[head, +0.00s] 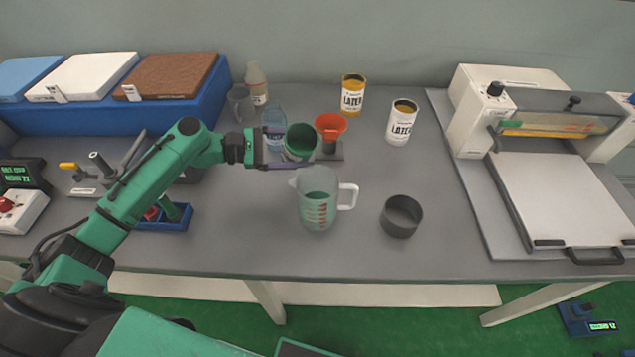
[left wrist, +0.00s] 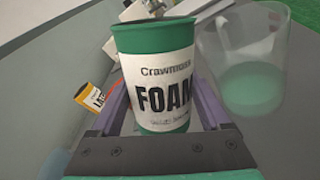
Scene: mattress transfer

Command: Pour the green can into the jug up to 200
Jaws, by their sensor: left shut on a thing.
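The green can (head: 300,142) has a white label that reads FOAM in the left wrist view (left wrist: 163,85). My left gripper (head: 280,150) is shut on the green can, with one finger on each side of it. The can is a little behind and left of the jug and looks nearly upright. The clear jug (head: 317,198) has red marks and a white handle on its right, and stands on the table. Green liquid is in its lower part, also visible in the left wrist view (left wrist: 250,88). The exact level cannot be read. My right gripper is not in view.
A dark round cup (head: 401,215) stands right of the jug. An orange funnel (head: 331,127) on a stand is close behind the can. Two LATEX cans (head: 352,95) (head: 401,122) and a clear bottle (head: 274,125) stand further back. A press-like machine (head: 560,190) fills the right side.

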